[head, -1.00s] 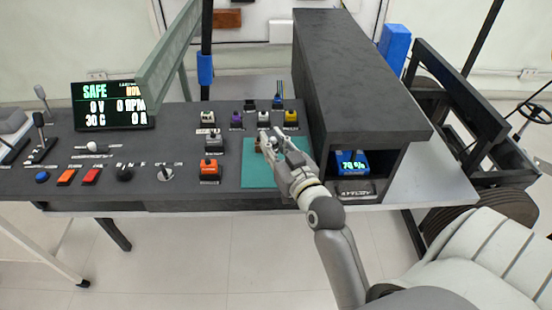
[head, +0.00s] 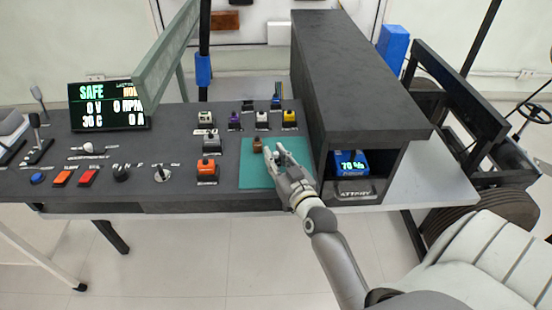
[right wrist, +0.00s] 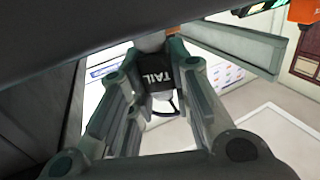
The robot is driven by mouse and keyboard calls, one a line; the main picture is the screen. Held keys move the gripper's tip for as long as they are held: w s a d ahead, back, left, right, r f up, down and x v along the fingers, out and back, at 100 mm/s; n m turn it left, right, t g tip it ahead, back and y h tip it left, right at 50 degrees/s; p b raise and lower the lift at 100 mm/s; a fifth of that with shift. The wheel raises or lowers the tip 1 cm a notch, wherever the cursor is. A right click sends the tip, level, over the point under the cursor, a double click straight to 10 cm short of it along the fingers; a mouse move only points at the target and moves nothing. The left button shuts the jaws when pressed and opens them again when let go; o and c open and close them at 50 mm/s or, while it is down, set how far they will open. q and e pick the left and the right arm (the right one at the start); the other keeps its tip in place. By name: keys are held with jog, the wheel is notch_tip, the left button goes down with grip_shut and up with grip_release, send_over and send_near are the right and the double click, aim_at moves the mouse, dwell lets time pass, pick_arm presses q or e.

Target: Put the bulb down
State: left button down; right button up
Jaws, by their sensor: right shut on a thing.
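My right gripper (head: 274,153) is over the teal mat (head: 250,178) on the dark console. In the right wrist view its fingers are shut on a black piece marked TAIL with a pale top, which I take to be the bulb (right wrist: 155,73). In the head view the fingers mostly hide the bulb, and I cannot tell whether it touches the mat. A small brown item (head: 257,144) stands on the mat just left of the fingertips. My left gripper is not in view.
A dark housing (head: 360,90) with a blue 70 % display box (head: 349,162) stands right of the mat. An orange-based switch block (head: 206,172) is to the left. Several coloured blocks line the back. The front left of the mat is bare.

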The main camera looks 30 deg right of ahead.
jog(key=shift+f, duration=0.15)
jog(key=o, duration=0.9)
jog(key=shift+c, duration=0.2)
jog(key=shift+s+r, duration=0.1)
jog(key=shift+r, duration=0.1)
jog(key=s+a+b, duration=0.1)
jog(key=s+a, duration=0.1)
jog(key=s, duration=0.9)
jog(key=shift+s, duration=0.35)
